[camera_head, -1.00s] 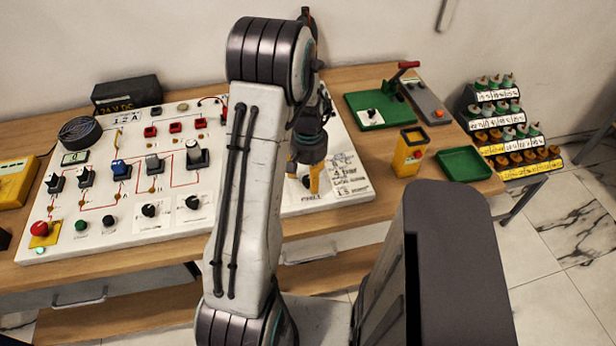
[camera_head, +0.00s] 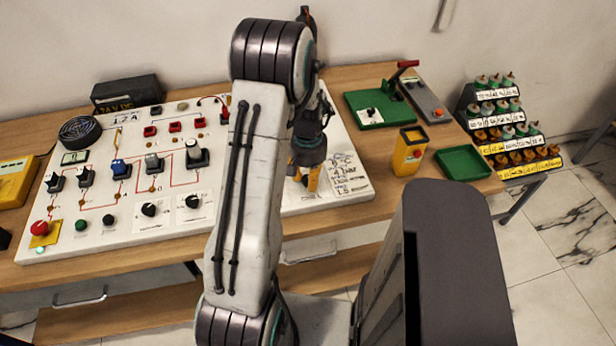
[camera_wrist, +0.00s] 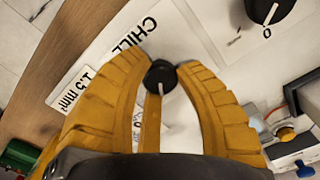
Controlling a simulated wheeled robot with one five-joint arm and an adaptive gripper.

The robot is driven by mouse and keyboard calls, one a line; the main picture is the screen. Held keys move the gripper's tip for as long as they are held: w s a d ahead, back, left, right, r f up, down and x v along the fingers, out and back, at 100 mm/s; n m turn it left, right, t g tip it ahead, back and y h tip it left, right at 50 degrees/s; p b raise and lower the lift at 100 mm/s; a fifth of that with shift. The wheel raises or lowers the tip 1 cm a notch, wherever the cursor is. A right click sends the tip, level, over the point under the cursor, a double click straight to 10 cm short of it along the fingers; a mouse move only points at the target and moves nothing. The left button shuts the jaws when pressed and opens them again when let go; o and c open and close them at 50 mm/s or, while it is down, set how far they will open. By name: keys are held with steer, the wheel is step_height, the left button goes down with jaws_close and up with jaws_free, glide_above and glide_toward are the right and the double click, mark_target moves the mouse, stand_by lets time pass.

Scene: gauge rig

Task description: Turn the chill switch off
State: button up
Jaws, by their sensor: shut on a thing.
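The chill switch is a small black knob (camera_wrist: 160,76) with a white pointer mark, on the white panel (camera_head: 262,205), beside a label (camera_wrist: 135,33) reading "CHILL" in the wrist view. The pointer is directed toward the lower part of that view, toward my palm; a "0" mark shows just below the knob, partly covered. In the head view my gripper (camera_head: 306,180) is at the panel's right part and hides the knob.
Another black knob (camera_wrist: 268,10) with a "0" mark sits close by in the wrist view. Several switches and knobs (camera_head: 192,202) fill the panel to the left. A yellow container (camera_head: 408,152) and a green tray (camera_head: 463,163) stand to the right on the wooden bench.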

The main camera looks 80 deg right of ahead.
jaws_close()
steer(key=shift+f, duration=0.1)
steer(key=n+b, duration=0.2)
steer(key=n, duration=0.3)
steer(key=shift+a+f+b, duration=0.1)
steer(key=shift+f+b, duration=0.05)
steer(key=shift+b, duration=0.2)
steer(key=n+b, duration=0.1)
steer(key=n, duration=0.3)
steer(key=shift+b, duration=0.3)
steer(key=shift+n+b, duration=0.55)
steer(key=shift+n, duration=1.85)
steer(key=o, duration=0.8)
jaws_free()
steer(key=shift+r, duration=0.2)
